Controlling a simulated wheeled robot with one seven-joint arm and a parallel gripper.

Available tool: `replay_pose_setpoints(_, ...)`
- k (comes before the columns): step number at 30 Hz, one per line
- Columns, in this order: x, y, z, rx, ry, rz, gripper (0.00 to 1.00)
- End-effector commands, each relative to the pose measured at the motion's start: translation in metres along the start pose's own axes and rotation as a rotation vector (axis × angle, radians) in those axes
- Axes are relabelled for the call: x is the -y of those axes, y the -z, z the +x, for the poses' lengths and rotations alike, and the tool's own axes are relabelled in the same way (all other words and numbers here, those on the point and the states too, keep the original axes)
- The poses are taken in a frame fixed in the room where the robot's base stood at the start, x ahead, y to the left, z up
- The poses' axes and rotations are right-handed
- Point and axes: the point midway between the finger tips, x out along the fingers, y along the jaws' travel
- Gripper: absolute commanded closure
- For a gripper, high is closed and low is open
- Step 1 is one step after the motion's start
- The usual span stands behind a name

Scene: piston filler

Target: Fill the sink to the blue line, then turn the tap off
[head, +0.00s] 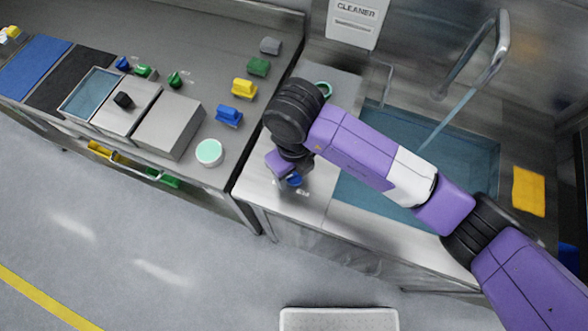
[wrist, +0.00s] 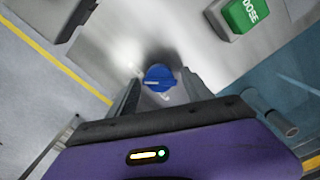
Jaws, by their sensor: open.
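The steel sink holds blue-tinted water (head: 470,150). The chrome tap spout (head: 500,45) arches over it from the back, and a thin pale stream (head: 447,117) runs down into the water. I cannot make out a blue line on the sink wall. A blue round knob (head: 295,181) sits on the steel counter left of the basin, partly hidden by my gripper (head: 284,168). In the wrist view the knob (wrist: 158,77) shows a pale pointer mark and lies between my two open fingers (wrist: 160,88). I cannot tell whether the fingers touch it.
A green DOSE button (wrist: 246,14) stands near the knob. The left counter holds several coloured blocks, a steel box (head: 168,125) and a round mint-topped pot (head: 209,152).

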Motion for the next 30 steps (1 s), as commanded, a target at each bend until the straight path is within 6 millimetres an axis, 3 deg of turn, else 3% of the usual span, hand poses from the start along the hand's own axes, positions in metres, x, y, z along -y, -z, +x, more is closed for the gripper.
replay_pose_setpoints(10,0.0002,0.0001,0.0046,0.000,0.000,-0.001,0.43)
replay_pose_setpoints(19,0.0002,0.0000,0.0043,0.000,0.000,-0.001,1.00)
replay_pose_setpoints(30,0.0014,-0.0004,0.0051,0.001,0.003,-0.064,1.00)
